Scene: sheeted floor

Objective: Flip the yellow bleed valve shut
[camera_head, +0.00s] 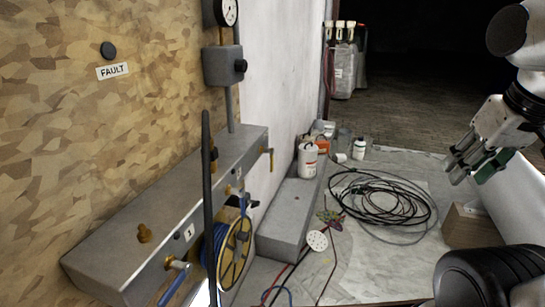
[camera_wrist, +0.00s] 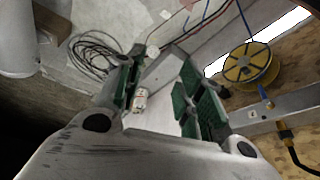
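A grey manifold box (camera_head: 130,225) runs along the wooden wall at left in the head view. A small yellow lever (camera_head: 271,159) hangs at its far end and looks like the bleed valve; its exact position is too small to tell. My gripper (camera_head: 474,163) is at the right, far from the manifold, with green-padded fingers. In the wrist view my gripper (camera_wrist: 163,92) has its fingers apart and nothing between them.
A dark upright bar (camera_head: 207,200) stands before the manifold. A yellow reel (camera_head: 236,250) hangs below it. A grey block (camera_head: 290,215), white bottle (camera_head: 307,160), coiled black cable (camera_head: 385,200) and cardboard box (camera_head: 467,228) are on the sheeted floor. A gauge (camera_head: 228,12) is above.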

